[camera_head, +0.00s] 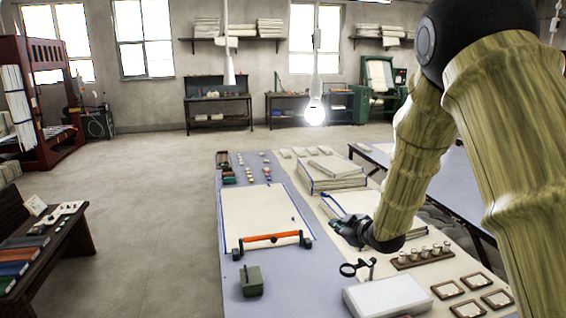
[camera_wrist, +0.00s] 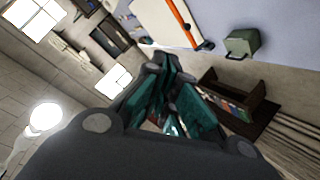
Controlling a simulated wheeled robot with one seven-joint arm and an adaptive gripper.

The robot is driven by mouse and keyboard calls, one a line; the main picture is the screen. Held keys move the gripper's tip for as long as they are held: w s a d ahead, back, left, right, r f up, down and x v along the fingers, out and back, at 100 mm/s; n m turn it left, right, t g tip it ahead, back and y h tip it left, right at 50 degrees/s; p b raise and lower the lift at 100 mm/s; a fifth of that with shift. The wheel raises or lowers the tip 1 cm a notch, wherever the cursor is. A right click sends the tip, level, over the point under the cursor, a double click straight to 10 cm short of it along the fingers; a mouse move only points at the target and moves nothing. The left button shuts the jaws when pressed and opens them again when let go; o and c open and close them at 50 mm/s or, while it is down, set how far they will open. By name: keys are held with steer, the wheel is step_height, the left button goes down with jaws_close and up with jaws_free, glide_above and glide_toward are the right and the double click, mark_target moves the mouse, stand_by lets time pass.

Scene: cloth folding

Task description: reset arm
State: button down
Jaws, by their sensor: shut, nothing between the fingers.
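My gripper (camera_head: 342,229) is at the end of my arm, which comes in from the right in the head view. It hangs over the right part of the work table (camera_head: 230,185), near a white cloth stack with a blue edge (camera_head: 345,201). Its fingers look closed, with nothing held. In the wrist view its dark fingers with teal sides fill the middle. A flat white sheet (camera_head: 258,208) lies left of my gripper on the table, with an orange bar (camera_head: 272,238) across its near edge. The bar also shows in the wrist view (camera_wrist: 178,17).
A green box (camera_head: 251,280) stands at the table's near left. A magnifier (camera_head: 353,269), a pale case (camera_head: 388,297), a rack of small jars (camera_head: 424,254) and several small frames (camera_head: 468,309) lie near my arm. A dark bench (camera_head: 75,240) stands left across open floor.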

steer(key=s+d+f+m+g+h, duration=0.1)
steer(key=s+f+m, duration=0.1)
steer(key=s+f, duration=0.6)
steer(key=s+d+f+m+g+h, duration=0.1)
steer(key=s+f+m+g, duration=0.1)
steer(key=s+f, duration=0.6)
steer(key=s+d+f+m+g, duration=0.1)
steer(key=s+f+m+g, duration=0.1)
steer(key=s+f, duration=0.6)
step_height(320, 180, down, 7)
steer(key=shift+s+d+r+m+h, duration=0.1)
steer(key=shift+d+r+m+h, duration=0.05)
steer(key=shift+m+h, duration=0.2)
steer(key=s+d+f+m+g+h, duration=0.1)
steer(key=s+f, duration=0.4)
steer(key=s, duration=1.1)
steer(key=s+d+f+m+g+h+b, duration=0.1)
steer(key=s+f+m+g, duration=0.2)
steer(key=s, duration=1.3)
step_height(320, 180, down, 3)
steer(key=g, duration=0.2)
steer(key=shift+d+f+m+g, duration=0.15)
steer(key=shift+f+m+g, duration=0.05)
steer(key=shift+m+g, duration=0.2)
